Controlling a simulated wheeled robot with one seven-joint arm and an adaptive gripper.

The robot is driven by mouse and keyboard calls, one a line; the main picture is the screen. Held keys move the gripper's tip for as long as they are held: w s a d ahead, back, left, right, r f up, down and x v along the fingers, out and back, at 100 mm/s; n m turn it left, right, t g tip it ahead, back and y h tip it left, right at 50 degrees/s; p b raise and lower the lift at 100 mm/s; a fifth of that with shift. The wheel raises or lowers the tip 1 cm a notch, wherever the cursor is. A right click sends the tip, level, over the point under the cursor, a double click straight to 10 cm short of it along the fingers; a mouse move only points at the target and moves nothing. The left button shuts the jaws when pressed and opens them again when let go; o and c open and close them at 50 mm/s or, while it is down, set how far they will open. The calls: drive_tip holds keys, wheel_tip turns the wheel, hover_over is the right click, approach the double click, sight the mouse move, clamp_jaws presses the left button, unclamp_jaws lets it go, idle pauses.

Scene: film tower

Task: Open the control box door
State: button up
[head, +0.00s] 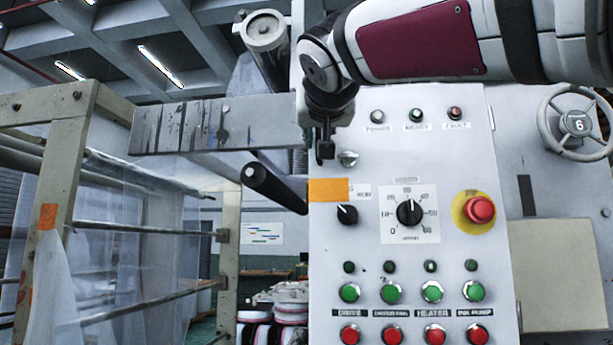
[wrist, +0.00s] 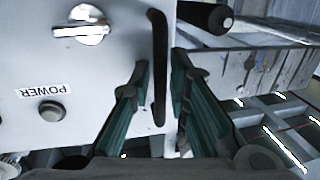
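The control box door (head: 375,240) is a light grey panel with buttons, knobs and lamps, and it appears shut. In the wrist view, which is upside down, its face (wrist: 60,135) fills the left side. A black bar handle (wrist: 158,90) runs along the door's edge. My gripper (wrist: 161,65) is open, with one green-lined finger on each side of the handle; I cannot tell whether either touches it. In the head view, my gripper (head: 325,145) is at the door's upper left edge, where my arm hides part of the panel.
A black cylindrical grip (head: 275,188) sticks out left of the door, below a worn grey beam (head: 210,125). A silver latch knob (wrist: 83,25) and a red emergency button (head: 480,210) stand out from the panel. A handwheel (head: 577,123) is at the right.

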clamp_jaws()
drive_tip(key=shift+s, duration=0.1)
